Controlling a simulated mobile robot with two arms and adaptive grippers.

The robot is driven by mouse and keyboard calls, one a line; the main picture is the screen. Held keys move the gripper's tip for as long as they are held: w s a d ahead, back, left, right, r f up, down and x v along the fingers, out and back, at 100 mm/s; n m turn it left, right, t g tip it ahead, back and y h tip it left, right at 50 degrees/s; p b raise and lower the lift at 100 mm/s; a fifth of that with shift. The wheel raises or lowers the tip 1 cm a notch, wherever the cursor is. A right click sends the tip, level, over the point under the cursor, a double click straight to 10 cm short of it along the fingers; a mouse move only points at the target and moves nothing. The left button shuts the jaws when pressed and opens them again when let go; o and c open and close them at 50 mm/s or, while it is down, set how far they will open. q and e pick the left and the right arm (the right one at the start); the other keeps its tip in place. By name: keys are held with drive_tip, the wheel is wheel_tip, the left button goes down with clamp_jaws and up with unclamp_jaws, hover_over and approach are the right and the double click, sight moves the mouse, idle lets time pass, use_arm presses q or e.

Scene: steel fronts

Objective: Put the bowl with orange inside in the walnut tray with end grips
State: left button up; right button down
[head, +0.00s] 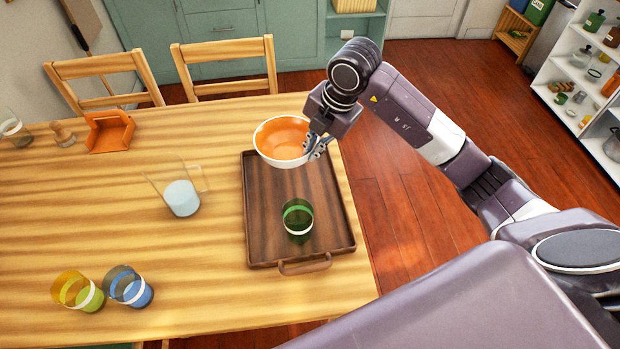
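The bowl with orange inside (280,138) is white outside and shows at the far end of the walnut tray with end grips (265,215). In the picture it overlaps the tray's far edge; I cannot tell whether it touches the tray or hangs just above it. My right gripper (316,148) comes down at the bowl's right rim and appears shut on it, with the fingers partly covering that rim. The tray lies flat near the table's right edge, its near grip in view and its far grip hidden. My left gripper is not in view.
A green glass (298,218) stands inside the tray. A clear pitcher (181,195), yellow (78,291) and blue (129,287) cups, and an orange holder (110,131) stand to the left.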

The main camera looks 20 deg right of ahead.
wheel_tip(320, 180, down, 10)
drive_tip(key=shift+f+p, duration=0.15)
drive_tip(key=shift+p, duration=0.35)
drive_tip(key=shift+f, duration=0.35)
drive_tip(key=shift+f, duration=0.1)
drive_tip(key=c, duration=2.2)
unclamp_jaws()
drive_tip(key=shift+o, duration=0.2)
